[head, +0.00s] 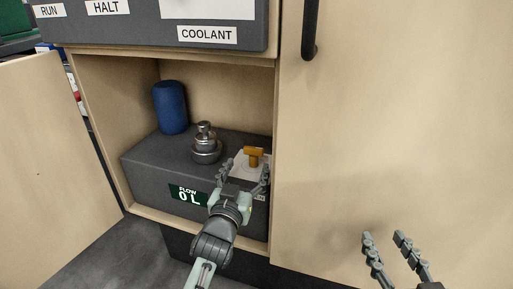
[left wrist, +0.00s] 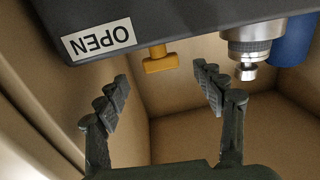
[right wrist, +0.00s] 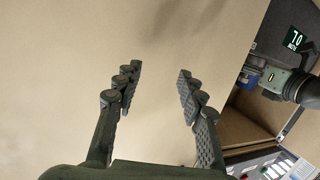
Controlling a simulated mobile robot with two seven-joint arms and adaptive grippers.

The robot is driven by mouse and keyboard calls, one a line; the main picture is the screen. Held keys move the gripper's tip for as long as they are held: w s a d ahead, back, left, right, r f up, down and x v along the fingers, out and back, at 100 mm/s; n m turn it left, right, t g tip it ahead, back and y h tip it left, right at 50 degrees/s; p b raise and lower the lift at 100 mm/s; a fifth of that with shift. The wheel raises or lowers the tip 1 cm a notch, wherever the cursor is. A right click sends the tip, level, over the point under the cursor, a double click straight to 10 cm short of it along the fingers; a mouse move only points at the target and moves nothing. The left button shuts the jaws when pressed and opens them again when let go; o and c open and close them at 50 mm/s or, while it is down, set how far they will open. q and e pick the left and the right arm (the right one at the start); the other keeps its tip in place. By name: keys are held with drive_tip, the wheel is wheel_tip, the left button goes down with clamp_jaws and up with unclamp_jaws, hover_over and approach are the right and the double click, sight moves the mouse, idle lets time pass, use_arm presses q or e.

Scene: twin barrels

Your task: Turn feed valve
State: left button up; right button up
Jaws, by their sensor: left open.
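The feed valve is an orange T-shaped handle (head: 253,156) on a pale plate on top of the dark grey box (head: 150,158) inside the open cabinet. It also shows in the left wrist view (left wrist: 160,62), with an OPEN label beside it. My left gripper (head: 246,172) is open, its fingers around the front of the plate. In the left wrist view (left wrist: 163,85) the handle lies beyond the fingertips, between their lines, not gripped. My right gripper (head: 384,238) is open and empty in front of the closed cabinet door; it also shows in the right wrist view (right wrist: 158,70).
A metal fitting (head: 206,146) stands on the box just left of the valve, and a blue cylinder (head: 170,107) is behind it. The cabinet's right door (head: 400,120) is closed beside my left gripper; the left door (head: 50,150) stands open. A COOLANT panel (head: 170,30) overhangs the opening.

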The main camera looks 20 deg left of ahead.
sight(253, 153)
use_arm(q)
drive_tip(key=shift+w+r, duration=0.1)
drive_tip(key=shift+w, duration=0.3)
drive_tip(key=w, duration=0.6)
drive_tip(key=shift+w+a+b, duration=0.2)
drive_tip(key=shift+w+b, duration=0.15)
drive_tip(key=shift+w, duration=0.05)
use_arm(e)
drive_tip(key=shift+t+y, duration=0.5)
drive_tip(key=shift+t, duration=0.4)
drive_tip(key=r, duration=0.1)
drive_tip(key=a+r, duration=0.1)
drive_tip(key=r, duration=0.1)
drive_tip(key=shift+s+a+r, duration=0.1)
drive_tip(key=shift+a+r, duration=0.3)
use_arm(q)
drive_tip(key=c, duration=1.2)
drive_tip(key=shift+r+m+h+p, duration=0.15)
drive_tip(key=shift+m+h+p, duration=0.35)
drive_tip(key=shift+p, duration=0.4)
drive_tip(key=shift+h+p, duration=0.5)
drive_tip(key=shift+h, duration=0.1)
use_arm(e)
drive_tip(key=s+d+f+g+h, duration=0.3)
drive_tip(key=d+f+g, duration=0.3)
drive_tip(key=f, duration=0.6)
drive_tip(key=shift+s+d+m+g+h, duration=0.25)
drive_tip(key=shift+d+h, duration=0.25)
drive_tip(key=shift+d, duration=0.55)
drive_tip(key=shift+f, duration=0.1)
